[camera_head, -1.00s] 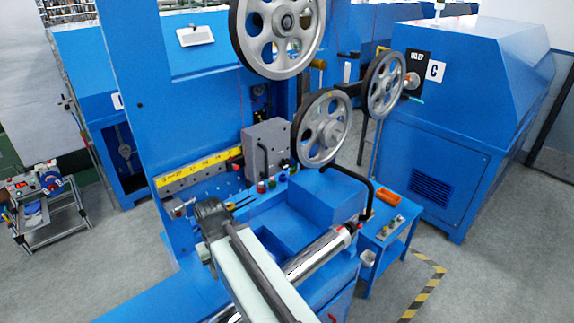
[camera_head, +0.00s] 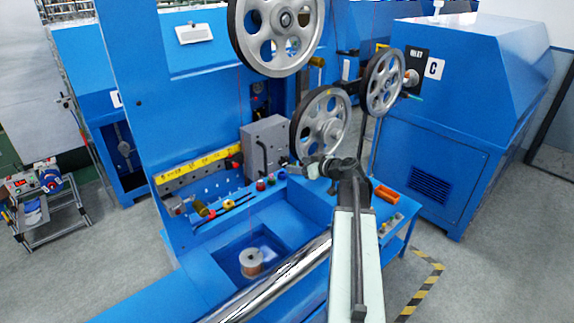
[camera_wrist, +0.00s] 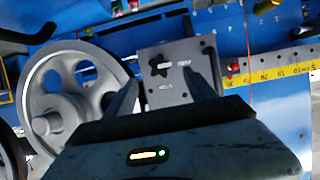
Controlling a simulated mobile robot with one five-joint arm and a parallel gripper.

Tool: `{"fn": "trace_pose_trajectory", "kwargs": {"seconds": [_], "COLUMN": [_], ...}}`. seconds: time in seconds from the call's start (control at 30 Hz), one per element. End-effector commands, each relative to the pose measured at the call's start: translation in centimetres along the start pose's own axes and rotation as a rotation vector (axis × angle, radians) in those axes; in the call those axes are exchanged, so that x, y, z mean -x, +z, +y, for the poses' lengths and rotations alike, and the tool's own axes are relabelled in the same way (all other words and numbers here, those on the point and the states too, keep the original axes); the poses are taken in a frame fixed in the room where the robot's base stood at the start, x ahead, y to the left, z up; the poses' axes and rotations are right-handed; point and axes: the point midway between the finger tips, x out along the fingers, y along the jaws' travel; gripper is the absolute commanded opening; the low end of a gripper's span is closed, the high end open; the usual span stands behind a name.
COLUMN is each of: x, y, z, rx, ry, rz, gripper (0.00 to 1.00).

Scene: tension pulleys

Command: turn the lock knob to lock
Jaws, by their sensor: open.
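A grey block (camera_head: 262,133) stands on the blue machine at the right end of the yellow scale, with a dark handle on its face. In the wrist view the same grey block (camera_wrist: 178,50) faces me and bears a black lobed knob (camera_wrist: 158,65), which looks like the lock knob. My gripper (camera_wrist: 161,78) is open, its two fingers either side of the knob in the picture. No contact shows, and the distance is hard to judge. In the head view my gripper (camera_head: 308,170) is right of the block, in front of the lower pulley.
Large grey pulleys (camera_head: 278,32), (camera_head: 322,122) and (camera_head: 384,82) hang close by. A yellow scale (camera_head: 197,165) runs left of the block. Small coloured knobs (camera_head: 261,185) line the ledge. A copper spool (camera_head: 251,262) sits in the blue recess.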

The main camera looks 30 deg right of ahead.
Motion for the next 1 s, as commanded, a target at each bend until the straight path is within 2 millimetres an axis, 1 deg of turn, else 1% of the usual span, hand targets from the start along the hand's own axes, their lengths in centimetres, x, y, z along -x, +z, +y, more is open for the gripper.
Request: {"fn": "trace_pose_trajectory", "kwargs": {"seconds": [0.17,0.3,0.4,0.5,0.7,0.73,0.77,0.8,0.87,0.9,0.93,0.97,1.0], "x": [-2.5,-5.3,-6.9,-7.6,-7.5,-7.5,-7.5,-7.5,-7.5,-7.5,-7.5,-7.4,-7.5], "y": [0.3,0.4,0.3,0.2,0.1,0.1,0.1,0.1,0.1,0.1,0.1,0.1,0.1], "z": [0.0,0.0,0.0,-0.1,-0.1,-0.1,-0.1,-0.1,-0.1,-0.1,-0.1,-0.8,-0.3], "rx": [0.001,0.001,0.001,-0.001,-0.001,-0.001,-0.001,-0.001,-0.001,-0.001,-0.001,-0.001,-0.002], "ry": [-0.003,-0.004,-0.003,-0.003,-0.002,-0.002,-0.002,-0.002,-0.002,-0.001,-0.001,-0.002,-0.001], "rz": [-0.001,-0.003,-0.002,-0.002,-0.003,-0.003,-0.003,-0.003,-0.003,-0.003,-0.003,-0.003,-0.003], "gripper": [0.65,0.65,0.65,0.65,0.65,0.59,0.51,0.40,0.23,0.12,0.03,0.03,0.03]}}
